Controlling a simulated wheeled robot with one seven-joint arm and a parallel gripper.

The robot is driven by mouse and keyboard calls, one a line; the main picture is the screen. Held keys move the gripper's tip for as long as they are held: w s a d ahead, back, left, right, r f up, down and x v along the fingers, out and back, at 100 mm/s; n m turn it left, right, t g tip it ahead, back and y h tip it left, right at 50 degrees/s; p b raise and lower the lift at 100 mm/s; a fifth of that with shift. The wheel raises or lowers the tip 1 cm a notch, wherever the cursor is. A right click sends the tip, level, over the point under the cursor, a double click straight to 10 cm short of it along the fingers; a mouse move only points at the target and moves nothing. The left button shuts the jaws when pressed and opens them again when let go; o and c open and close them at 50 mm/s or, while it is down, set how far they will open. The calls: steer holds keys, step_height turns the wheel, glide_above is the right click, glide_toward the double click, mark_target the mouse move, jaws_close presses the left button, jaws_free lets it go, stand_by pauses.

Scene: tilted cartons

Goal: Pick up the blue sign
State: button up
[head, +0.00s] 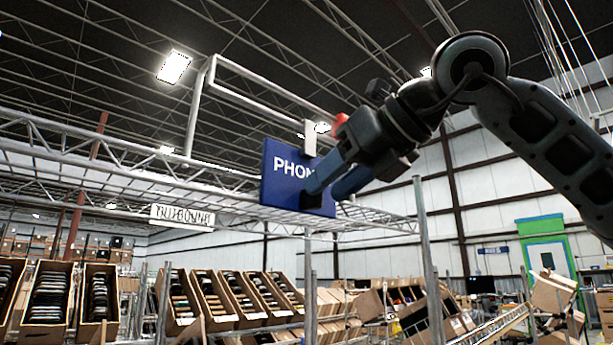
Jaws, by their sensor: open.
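The blue sign (281,184) stands upright at the wire shelf in the middle of the head view. White letters reading "PHON" show on it, and the rest of the word is hidden behind my gripper. My gripper (322,187) reaches in from the upper right with its blue fingers in front of the sign's right half. The fingers are apart. I cannot tell whether they touch the sign.
The wire shelf (130,178) runs across the view on metal posts. A white sign (182,216) hangs at its front edge. A white pipe frame (262,80) rises above. Tilted cartons (225,297) line the lower part.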

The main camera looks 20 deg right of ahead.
steer(key=x, duration=0.3)
steer(key=shift+c, duration=0.2)
steer(key=shift+s, duration=0.1)
jaws_close()
